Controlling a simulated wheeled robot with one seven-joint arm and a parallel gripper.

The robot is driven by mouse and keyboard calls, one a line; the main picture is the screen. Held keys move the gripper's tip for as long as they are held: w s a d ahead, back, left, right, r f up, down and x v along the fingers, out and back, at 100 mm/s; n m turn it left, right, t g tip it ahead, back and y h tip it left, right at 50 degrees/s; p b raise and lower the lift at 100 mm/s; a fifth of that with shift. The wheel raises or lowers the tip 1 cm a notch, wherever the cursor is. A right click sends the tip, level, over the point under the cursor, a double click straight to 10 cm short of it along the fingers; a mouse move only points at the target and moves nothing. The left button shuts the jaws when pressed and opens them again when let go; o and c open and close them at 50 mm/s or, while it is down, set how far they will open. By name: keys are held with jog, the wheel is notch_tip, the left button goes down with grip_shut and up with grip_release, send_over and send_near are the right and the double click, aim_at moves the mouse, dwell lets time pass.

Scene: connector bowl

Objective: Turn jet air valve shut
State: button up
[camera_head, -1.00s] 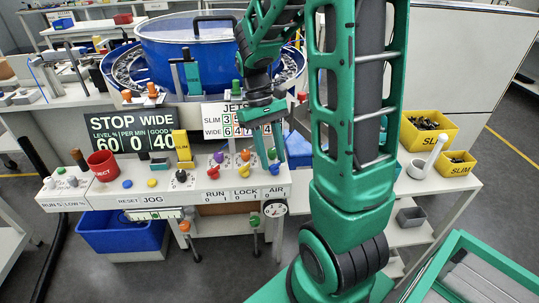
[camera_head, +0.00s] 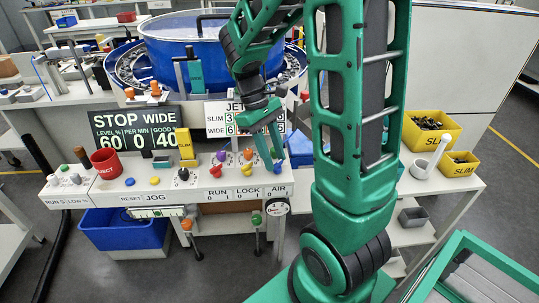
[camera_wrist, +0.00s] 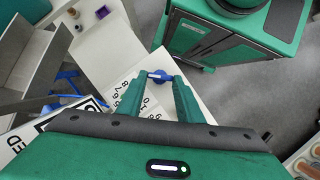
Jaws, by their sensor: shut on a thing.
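The jet air valve is a blue knob (camera_head: 277,169) at the right end of the white control panel, above the AIR label. My gripper (camera_head: 271,157) reaches down to it from above, its two green fingers shut on the knob. In the wrist view the blue knob (camera_wrist: 160,76) sits between the fingertips of my gripper (camera_wrist: 159,80). The fingers partly cover the knob, and its exact turn angle is hard to tell.
A red cup (camera_head: 106,163) is at the panel's left. Yellow SLIM bins (camera_head: 430,140) stand at the right. A blue bowl (camera_head: 190,45) stands behind.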

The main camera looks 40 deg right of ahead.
jog(key=o, duration=1.1)
jog(key=v, duration=1)
jog(key=shift+w+r, duration=0.2)
jog(key=shift+r, duration=0.15)
jog(key=s+f+m+t, duration=0.1)
jog(key=s+m, duration=0.2)
jog(key=s, duration=0.3)
jog(key=s+d+f+m+t, duration=0.1)
jog(key=s+f+m+t, duration=0.1)
jog(key=s, duration=0.4)
jog(key=s+d+f+m+t+y, duration=0.1)
jog(key=s+m, duration=0.2)
jog(key=s, duration=0.4)
jog(key=shift+f+m, duration=0.2)
jog(key=shift+m, duration=0.2)
